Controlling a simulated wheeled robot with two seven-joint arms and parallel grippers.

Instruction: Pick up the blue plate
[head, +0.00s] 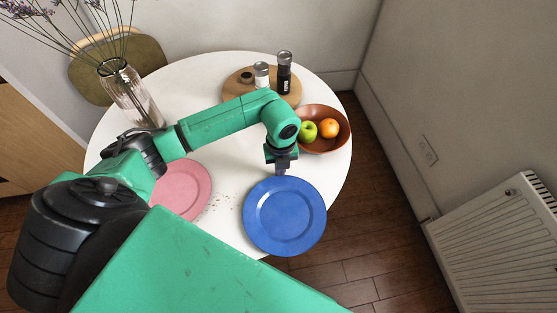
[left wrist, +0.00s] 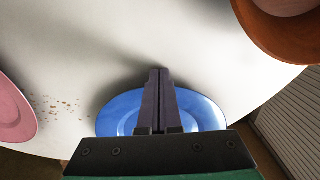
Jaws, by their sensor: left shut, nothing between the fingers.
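The blue plate (head: 284,217) lies flat on the white round table near its front right edge. It also shows in the left wrist view (left wrist: 205,112), partly hidden behind my gripper. My left gripper (head: 281,172) points down over the plate's far rim in the head view. In the left wrist view its fingers (left wrist: 161,72) are together with nothing between them, and the tips reach past the plate's rim over bare table. I cannot tell whether the fingers touch the plate. My right gripper is in neither view.
A pink plate (head: 183,189) lies to the left, with crumbs (head: 219,203) beside it. A wooden bowl (head: 339,135) with a green apple (head: 308,131) and an orange (head: 328,127) stands just behind right. A round board (head: 235,88) holds shakers. A glass vase (head: 131,95) stands far left.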

